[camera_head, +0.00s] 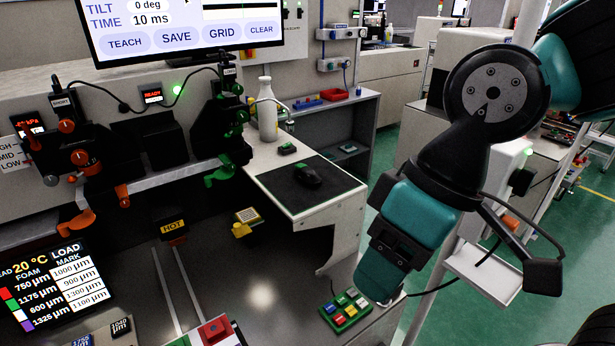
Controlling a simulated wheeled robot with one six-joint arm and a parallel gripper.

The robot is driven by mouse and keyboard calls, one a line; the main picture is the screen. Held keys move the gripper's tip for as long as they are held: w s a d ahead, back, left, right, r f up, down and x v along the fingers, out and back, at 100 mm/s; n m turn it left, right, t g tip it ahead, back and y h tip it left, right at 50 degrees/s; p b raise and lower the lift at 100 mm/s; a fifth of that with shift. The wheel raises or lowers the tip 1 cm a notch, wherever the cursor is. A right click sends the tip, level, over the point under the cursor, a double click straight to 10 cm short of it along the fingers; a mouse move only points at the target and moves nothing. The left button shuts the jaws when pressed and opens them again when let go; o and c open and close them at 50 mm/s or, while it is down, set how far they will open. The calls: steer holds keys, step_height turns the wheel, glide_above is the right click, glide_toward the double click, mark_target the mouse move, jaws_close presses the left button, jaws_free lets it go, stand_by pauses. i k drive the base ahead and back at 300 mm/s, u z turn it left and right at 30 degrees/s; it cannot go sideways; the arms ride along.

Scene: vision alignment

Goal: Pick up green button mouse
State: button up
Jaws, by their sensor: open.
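A dark computer mouse (308,176) with a green button lies on a black mat (290,192) on the white side shelf in the middle of the view. My arm comes in from the upper right. The other finger is hard to make out beside my teal arm link.
A small dark thing with a green top (287,148) and a white bottle (265,110) stand behind the mouse. A green tray of coloured keys (346,308) lies below my arm. Black fixtures with green and orange knobs (228,118) stand left of the shelf.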

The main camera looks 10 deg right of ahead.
mark_target(306, 175)
steer(key=u, duration=1.85)
steer(key=k, duration=0.8)
steer(key=z, duration=0.8)
steer(key=i, duration=0.95)
steer(key=u, duration=0.05)
